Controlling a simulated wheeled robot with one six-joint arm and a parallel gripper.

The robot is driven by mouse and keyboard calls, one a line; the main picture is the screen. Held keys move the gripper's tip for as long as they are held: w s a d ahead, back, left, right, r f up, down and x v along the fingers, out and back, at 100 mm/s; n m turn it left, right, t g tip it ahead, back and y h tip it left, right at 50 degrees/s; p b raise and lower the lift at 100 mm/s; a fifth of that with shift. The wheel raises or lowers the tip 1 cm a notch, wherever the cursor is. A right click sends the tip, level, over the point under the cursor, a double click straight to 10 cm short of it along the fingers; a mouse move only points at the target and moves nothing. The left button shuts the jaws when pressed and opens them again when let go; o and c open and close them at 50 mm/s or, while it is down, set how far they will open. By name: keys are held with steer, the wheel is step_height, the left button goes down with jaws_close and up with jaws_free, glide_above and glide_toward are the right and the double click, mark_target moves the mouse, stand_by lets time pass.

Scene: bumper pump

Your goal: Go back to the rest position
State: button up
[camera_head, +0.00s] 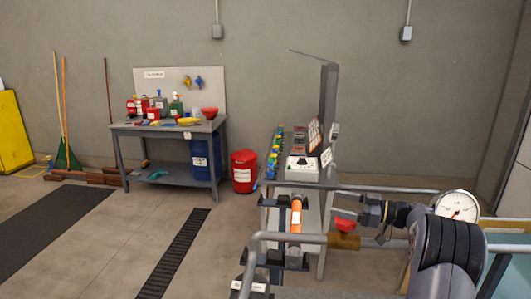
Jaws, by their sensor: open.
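My gripper (366,212) is small in the head view, right of centre, at the end of dark wrist parts and pointing left. It is open and seems empty; its fingers are hard to make out against the pipes. The ribbed dark joint of my arm fills the lower right. A red valve knob (345,224) on a brass body (343,241) lies just left of and below the gripper. I cannot tell whether they touch. A round white gauge (457,207) shows just above my arm joint.
Grey pipes (290,238) cross the near foreground. Behind them stands a bench with a control box (302,169) and an orange cylinder (296,214). A red drum (244,171) and a workbench (170,127) stand farther back. The floor at left is mostly clear.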

mark_target(341, 221)
step_height(341, 221, down, 6)
steer(key=shift+f+p, duration=0.15)
steer(key=shift+p, duration=0.3)
steer(key=shift+t, duration=0.3)
steer(key=shift+m, duration=0.3)
